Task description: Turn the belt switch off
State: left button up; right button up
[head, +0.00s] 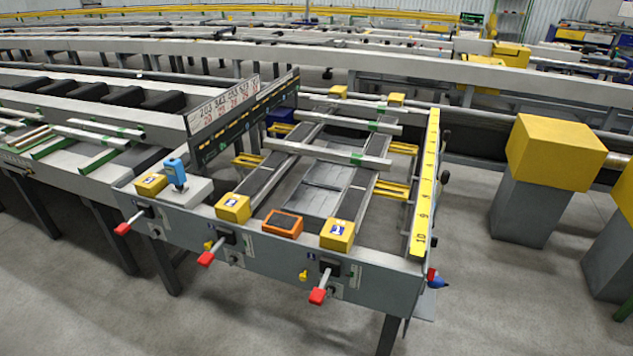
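The runout table's grey front panel (270,255) faces me. Red-tipped levers stick out from it at the left (123,229), the middle (205,259) and the right (318,295). Small yellow knobs sit beside the middle lever (208,245) and the right lever (303,274). A blue handle (176,171) stands on a grey block at the top left. I cannot tell which control is the belt switch or how it is set. Neither of my grippers is in view.
Yellow boxes (233,207) and an orange-framed box (283,224) sit along the table's front top. A yellow numbered strip (425,190) runs along the right side. A blue and red part (437,279) juts from the right corner. Grey floor (510,310) lies open at front right.

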aim_at(431, 272)
jog(key=l+z, duration=0.25)
jog(key=l, duration=1.2)
jog(key=i+l+u, duration=0.15)
jog(key=l+u, duration=0.2)
jog(key=i+l+u, duration=0.1)
jog(key=l+u, duration=0.5)
jog(key=u, duration=0.15)
jog(key=i, duration=0.05)
